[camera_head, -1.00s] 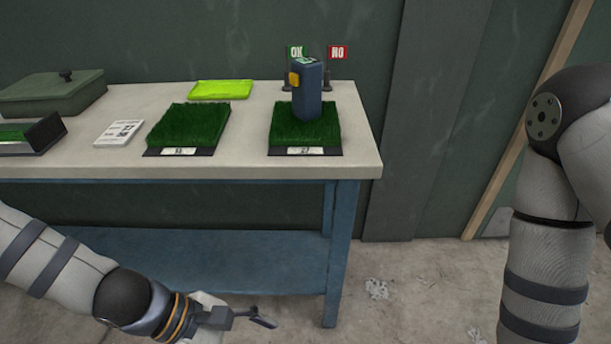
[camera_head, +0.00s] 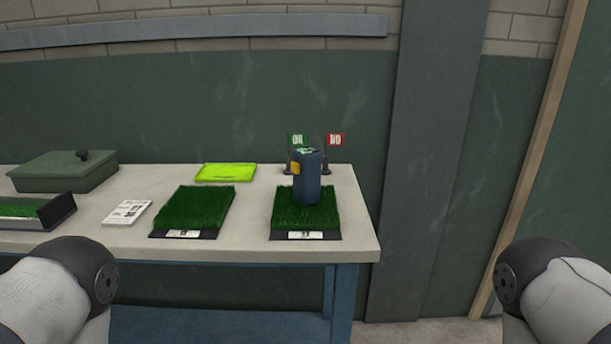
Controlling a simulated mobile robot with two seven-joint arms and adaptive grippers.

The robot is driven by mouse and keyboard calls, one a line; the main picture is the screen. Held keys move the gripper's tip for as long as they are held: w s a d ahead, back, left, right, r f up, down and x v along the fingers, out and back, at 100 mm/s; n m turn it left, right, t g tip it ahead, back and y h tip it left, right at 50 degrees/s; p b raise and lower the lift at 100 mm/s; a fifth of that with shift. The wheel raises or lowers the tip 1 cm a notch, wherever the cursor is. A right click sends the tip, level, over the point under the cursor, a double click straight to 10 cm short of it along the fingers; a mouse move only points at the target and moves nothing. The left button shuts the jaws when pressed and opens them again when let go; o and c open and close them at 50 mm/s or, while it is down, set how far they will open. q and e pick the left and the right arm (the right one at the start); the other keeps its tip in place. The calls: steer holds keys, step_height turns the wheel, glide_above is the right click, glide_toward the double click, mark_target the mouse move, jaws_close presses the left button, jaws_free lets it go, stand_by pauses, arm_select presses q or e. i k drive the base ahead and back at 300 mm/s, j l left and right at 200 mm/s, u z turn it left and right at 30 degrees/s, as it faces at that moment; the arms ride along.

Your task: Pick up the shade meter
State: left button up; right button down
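The shade meter (camera_head: 308,180) looks to be the dark blue upright box with a yellow part on its left side and a small greenish display on top. It stands on the right-hand turf sample (camera_head: 328,213) on the table. My two arms show only as links at the lower left and lower right corners, well apart from the meter. Neither gripper is in the view.
The table (camera_head: 262,247) also bears a left turf sample (camera_head: 197,207), a lime-green tray (camera_head: 226,172), a white card (camera_head: 127,212), a lidded green box (camera_head: 65,172) and a dark-framed turf tray (camera_head: 62,210). Green OK (camera_head: 297,140) and red NO (camera_head: 335,141) flags stand behind the meter.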

mark_target(307, 185)
steer(key=i, duration=1)
